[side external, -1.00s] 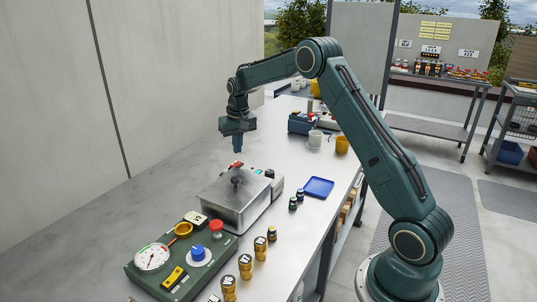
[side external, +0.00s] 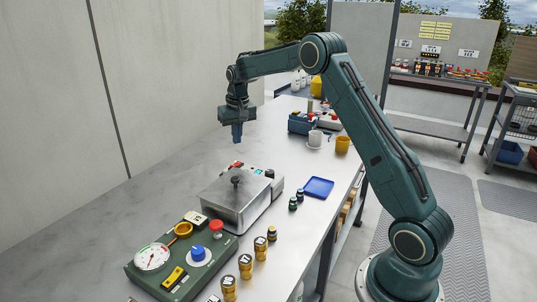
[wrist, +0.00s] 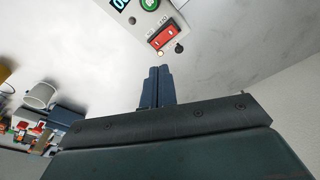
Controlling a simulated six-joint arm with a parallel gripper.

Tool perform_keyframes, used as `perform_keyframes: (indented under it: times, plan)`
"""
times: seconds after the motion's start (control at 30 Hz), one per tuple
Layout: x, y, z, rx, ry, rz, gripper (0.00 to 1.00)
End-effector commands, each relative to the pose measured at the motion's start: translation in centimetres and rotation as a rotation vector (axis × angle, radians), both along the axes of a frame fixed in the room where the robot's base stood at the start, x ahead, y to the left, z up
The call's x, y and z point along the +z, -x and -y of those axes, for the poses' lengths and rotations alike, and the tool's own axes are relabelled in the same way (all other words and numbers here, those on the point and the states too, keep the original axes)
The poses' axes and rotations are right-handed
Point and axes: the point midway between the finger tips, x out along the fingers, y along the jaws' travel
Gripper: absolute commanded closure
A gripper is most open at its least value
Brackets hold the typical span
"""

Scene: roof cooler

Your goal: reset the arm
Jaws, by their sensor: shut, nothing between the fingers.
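My gripper (side external: 237,138) points down above the back part of the metal bench (side external: 150,205), clear of everything below it. Its blue fingers are together with nothing between them; the wrist view also shows the closed fingers (wrist: 161,72). Below and in front of it in the side view is a grey machine with a metal lid and black knob (side external: 235,195). In the wrist view, that machine's panel (wrist: 140,20) shows a red switch (wrist: 166,34) and a green button (wrist: 150,5).
A green control panel (side external: 180,262) with a gauge stands at the bench front. Several gold-coloured weights (side external: 245,266) line its right side. A blue tray (side external: 319,187) lies right of the machine. Mugs (side external: 342,145) and a blue box (side external: 300,124) stand farther back. A wall borders the left.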

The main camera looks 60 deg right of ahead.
Motion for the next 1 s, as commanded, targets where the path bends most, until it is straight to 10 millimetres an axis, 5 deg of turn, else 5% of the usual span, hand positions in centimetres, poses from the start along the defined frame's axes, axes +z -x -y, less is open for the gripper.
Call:
perform_keyframes:
  times: [0.23, 0.47, 1.0]
  plan:
    - [1.5, 0.6, -1.1, 0.018, 0.004, 0.012, 1.00]
    - [5.2, 2.7, -4.0, 0.066, 0.016, 0.042, 1.00]
    - [13.1, 12.2, -12.3, 0.211, 0.046, 0.132, 1.00]
